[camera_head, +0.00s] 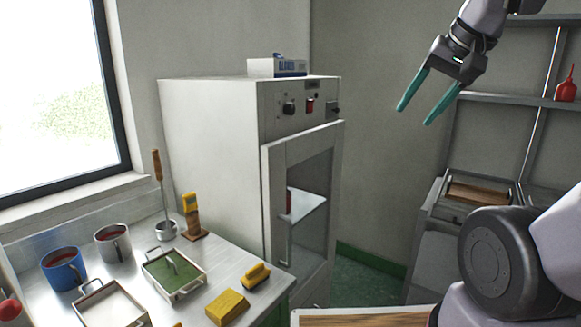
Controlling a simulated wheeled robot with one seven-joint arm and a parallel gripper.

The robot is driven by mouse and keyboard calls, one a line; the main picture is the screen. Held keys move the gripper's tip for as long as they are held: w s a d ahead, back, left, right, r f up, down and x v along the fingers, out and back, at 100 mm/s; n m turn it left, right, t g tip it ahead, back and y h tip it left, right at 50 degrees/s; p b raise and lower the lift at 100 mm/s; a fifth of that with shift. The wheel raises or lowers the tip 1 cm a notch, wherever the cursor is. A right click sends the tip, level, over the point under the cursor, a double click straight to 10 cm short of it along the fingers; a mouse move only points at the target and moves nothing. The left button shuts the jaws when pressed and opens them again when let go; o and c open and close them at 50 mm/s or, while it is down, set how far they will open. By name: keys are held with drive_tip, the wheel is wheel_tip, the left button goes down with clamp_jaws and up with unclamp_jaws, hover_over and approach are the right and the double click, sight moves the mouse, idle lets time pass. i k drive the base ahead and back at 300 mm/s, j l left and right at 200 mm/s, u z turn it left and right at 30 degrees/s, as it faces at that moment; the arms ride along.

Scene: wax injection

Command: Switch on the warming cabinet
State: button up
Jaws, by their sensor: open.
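The warming cabinet (210,130) is a tall white box standing against the wall behind the metal table. Its upper front panel has a dark knob (289,108), a red switch (310,106) and another dark knob or latch (333,107) at the right. Whether the switch is on or off is too small to tell. The glazed door (275,170) appears ajar, and a shelf with a red item shows inside. My gripper (413,115) has two teal fingers spread apart, empty, in the air to the right of the panel and apart from it.
A blue and white carton (277,67) lies on the cabinet top. The metal table (215,262) holds a blue mug (63,268), a grey mug (113,243), trays and yellow blocks (227,306). Grey shelving (500,97) with a red bottle (566,88) stands at right.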

sight(310, 103)
drive_tip(key=i+l+u, duration=0.35)
drive_tip(key=l+u, duration=0.15)
drive_tip(key=i+l+u, duration=0.15)
drive_tip(key=l+u, duration=0.4)
drive_tip(key=l, duration=0.2)
drive_tip(key=i+l+u, duration=0.1)
drive_tip(key=l+u, duration=0.15)
drive_tip(key=l, duration=0.2)
